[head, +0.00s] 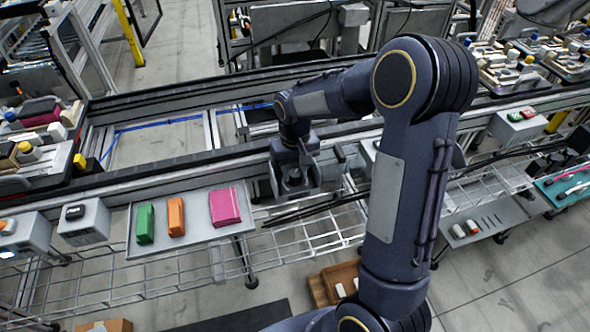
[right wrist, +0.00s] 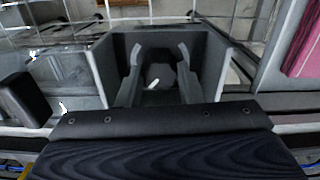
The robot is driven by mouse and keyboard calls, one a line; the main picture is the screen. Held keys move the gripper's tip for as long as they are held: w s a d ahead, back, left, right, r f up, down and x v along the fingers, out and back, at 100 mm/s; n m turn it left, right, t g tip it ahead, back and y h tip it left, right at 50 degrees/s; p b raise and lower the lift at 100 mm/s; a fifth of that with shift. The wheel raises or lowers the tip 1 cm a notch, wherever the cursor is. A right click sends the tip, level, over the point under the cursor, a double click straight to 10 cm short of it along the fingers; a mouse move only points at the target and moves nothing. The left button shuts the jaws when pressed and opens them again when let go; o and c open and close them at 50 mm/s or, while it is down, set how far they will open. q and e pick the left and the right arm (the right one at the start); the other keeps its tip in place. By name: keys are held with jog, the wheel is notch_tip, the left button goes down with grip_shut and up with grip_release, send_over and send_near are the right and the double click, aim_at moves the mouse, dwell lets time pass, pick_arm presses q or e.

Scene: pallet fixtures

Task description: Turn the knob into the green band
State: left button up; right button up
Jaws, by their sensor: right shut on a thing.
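My right gripper (head: 293,182) is over the conveyor's near rail, right of the tray with coloured blocks. In the right wrist view its two grey fingers (right wrist: 160,68) stand on either side of a dark knob (right wrist: 158,76) and are shut on it. A short white mark shows on the knob. The gripper hides the knob and its box in the head view. I cannot make out the green band in either view. My left gripper is not in view.
A grey tray (head: 200,236) holds a green block (head: 145,224), an orange block (head: 176,216) and a pink block (head: 225,207). Grey control boxes (head: 84,222) line the near rail. A wire rack (head: 300,238) lies below the gripper. A dark box (right wrist: 25,98) is beside it.

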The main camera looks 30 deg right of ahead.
aim_at(295, 172)
jog(key=shift+m, duration=0.6)
jog(key=o, duration=0.7)
jog(key=shift+r, duration=0.15)
notch_tip(295, 172, up, 7)
jog(key=shift+r, duration=0.3)
